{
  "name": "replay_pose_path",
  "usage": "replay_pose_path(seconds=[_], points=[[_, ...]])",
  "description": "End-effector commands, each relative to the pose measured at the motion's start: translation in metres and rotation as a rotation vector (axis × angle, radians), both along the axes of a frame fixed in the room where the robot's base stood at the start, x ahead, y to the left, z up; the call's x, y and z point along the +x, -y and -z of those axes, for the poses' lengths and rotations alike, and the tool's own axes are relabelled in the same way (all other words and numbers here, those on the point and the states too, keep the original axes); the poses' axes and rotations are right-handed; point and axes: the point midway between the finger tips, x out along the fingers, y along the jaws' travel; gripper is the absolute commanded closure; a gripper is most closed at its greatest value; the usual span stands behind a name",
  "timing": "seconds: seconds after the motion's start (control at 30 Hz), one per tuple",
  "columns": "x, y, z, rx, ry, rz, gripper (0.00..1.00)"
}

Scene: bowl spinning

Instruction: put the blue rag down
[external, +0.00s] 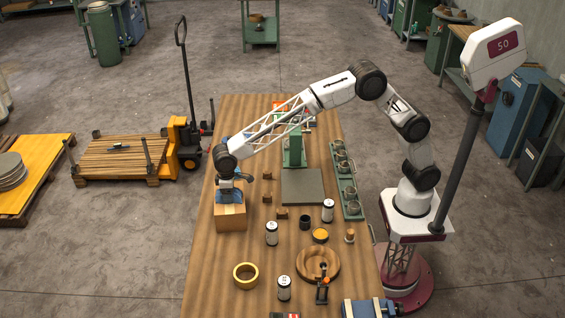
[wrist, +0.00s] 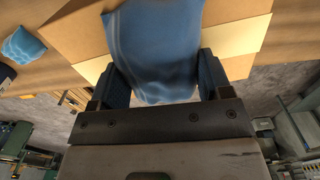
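The blue rag (wrist: 155,45) shows large in the wrist view, between the two fingers of my gripper (wrist: 163,85). The fingers stand wide apart, with the rag filling the gap. I cannot tell whether they press on it. The rag's underside is hidden.
Another blue cloth-like thing (wrist: 22,45) lies apart from the box. Bare table lies in front of the box.

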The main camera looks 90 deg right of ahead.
Motion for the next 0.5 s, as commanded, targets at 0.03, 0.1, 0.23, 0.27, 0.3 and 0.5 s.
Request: replay_pose_path(seconds=[0.03, 0.1, 0.23, 0.27, 0.3, 0.5], points=[[0.0000, 0.0000, -0.0004, 0.000, 0.000, 0.000, 0.20], [0.0001, 0.0000, -0.0004, 0.000, 0.000, 0.000, 0.10], [0.0000, 0.0000, -0.0004, 0.000, 0.000, 0.000, 0.07], [0.0000, 0.0000, -0.0003, 0.000, 0.000, 0.000, 0.07], [0.0000, 0.0000, -0.0003, 0.000, 0.000, 0.000, 0.07], [0.0001, 0.0000, -0.0025, 0.000, 0.001, 0.000, 0.07]])
